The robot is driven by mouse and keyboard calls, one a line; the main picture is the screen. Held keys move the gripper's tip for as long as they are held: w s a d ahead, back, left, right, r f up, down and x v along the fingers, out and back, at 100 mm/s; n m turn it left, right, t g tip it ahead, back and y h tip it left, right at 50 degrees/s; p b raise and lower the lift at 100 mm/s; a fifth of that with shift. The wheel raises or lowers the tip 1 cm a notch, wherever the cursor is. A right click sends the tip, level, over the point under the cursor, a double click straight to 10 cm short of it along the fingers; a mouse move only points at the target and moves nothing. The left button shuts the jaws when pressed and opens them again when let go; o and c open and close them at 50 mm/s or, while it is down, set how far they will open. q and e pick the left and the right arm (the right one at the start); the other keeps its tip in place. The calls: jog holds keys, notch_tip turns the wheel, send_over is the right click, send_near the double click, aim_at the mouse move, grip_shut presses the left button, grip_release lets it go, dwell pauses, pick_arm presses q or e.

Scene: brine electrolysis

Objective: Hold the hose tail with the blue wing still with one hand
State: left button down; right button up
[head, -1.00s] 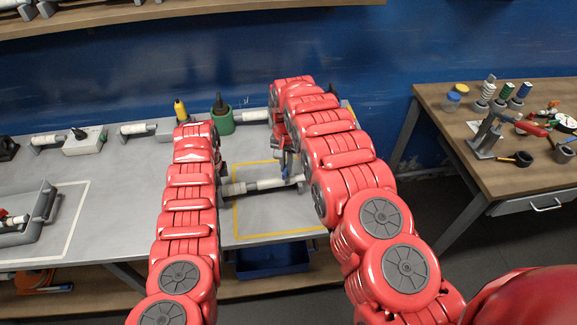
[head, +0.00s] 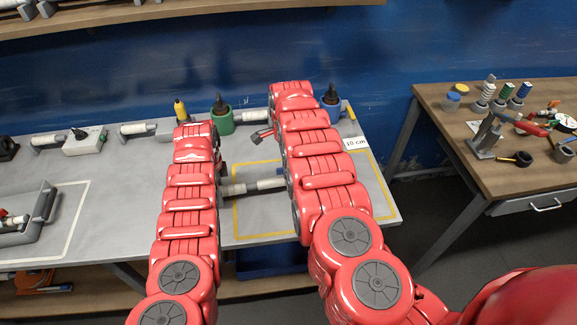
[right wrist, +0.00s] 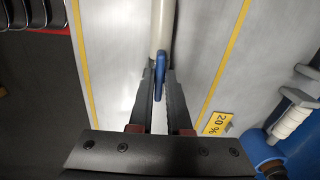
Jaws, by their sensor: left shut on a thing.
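The pale hose piece (head: 262,185) lies across the yellow-outlined mat on the grey bench, in the head view. My left gripper (head: 222,178) is at its left end and shut on it; the arm partly hides the grip. In the right wrist view, the blue wing (right wrist: 160,72) sits at the near end of the pale hose tail (right wrist: 161,25). My right gripper (right wrist: 161,84) has one finger on each side of the wing. I cannot tell whether the fingers press on it. In the head view my right arm hides these fingertips.
A green holder (head: 221,120) with a dark bottle and a blue holder (head: 333,103) stand at the back of the bench. A wooden table (head: 440,105) with tools stands at the right.

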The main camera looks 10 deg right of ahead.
jog(key=o, duration=0.4)
pick_arm(q)
grip_release()
pick_arm(e)
notch_tip(320, 180, up, 12)
dwell(0.5)
pick_arm(q)
notch_tip(320, 180, up, 12)
dwell(0.6)
